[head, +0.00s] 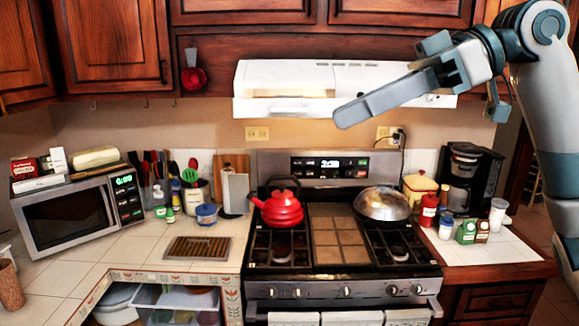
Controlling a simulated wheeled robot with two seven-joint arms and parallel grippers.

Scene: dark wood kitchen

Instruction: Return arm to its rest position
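My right arm (555,105) comes in from the right edge and is raised in front of the range hood. My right gripper (352,112) points left and slightly down, in the air above the stove. A long grey finger shows in front of the hood's right half. The fingers overlap in this view, so I cannot tell how far apart they are. I see nothing clearly held. My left arm and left gripper are not in view.
A white range hood (290,78) hangs behind the gripper. Below is a stove (340,285) with a red kettle (281,209) and a covered pan (382,204). A coffee maker (470,175), bottles and small boxes stand on the right counter. A microwave (80,213) is at left.

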